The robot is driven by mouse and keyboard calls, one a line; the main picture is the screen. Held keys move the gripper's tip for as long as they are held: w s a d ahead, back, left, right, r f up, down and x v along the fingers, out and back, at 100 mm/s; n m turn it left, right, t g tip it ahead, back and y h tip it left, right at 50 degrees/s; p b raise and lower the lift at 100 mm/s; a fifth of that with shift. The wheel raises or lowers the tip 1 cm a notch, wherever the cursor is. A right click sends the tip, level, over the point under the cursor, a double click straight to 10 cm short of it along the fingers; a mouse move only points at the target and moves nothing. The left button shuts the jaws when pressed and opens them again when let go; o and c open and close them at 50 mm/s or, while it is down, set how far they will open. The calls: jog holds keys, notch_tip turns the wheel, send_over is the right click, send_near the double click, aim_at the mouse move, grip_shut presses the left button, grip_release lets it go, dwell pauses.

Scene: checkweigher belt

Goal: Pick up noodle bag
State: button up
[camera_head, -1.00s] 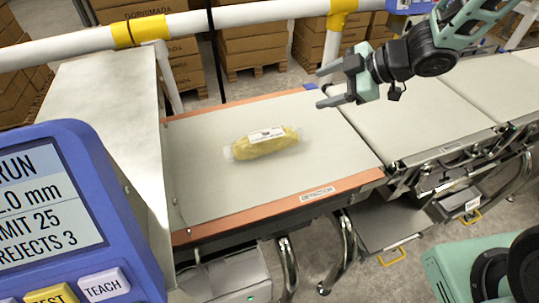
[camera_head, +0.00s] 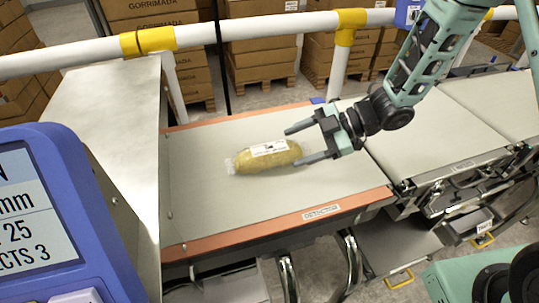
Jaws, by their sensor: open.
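The noodle bag (camera_head: 264,160) is a clear pack with yellow contents and a white label on top. It lies on the pale belt (camera_head: 215,210) of the detector section, its long side running roughly left to right. My gripper (camera_head: 291,145) is open, with its two fingers pointing left. The fingertips are close to the right end of the bag, one towards its far side and one towards its near side. I cannot tell whether they touch it or how high above the belt they are.
A blue display box (camera_head: 70,205) stands at the front left. A metal cabinet (camera_head: 110,110) borders the belt on the left. A white rail (camera_head: 230,31) with yellow joints runs behind the belt. Another belt section (camera_head: 435,135) lies to the right. Stacked cartons (camera_head: 260,50) stand beyond the rail.

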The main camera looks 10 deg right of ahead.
aim_at(276, 153)
jog(key=shift+p+x, duration=0.45)
jog(key=shift+x, duration=2.75)
jog(key=shift+r, duration=0.1)
jog(key=c, duration=0.9)
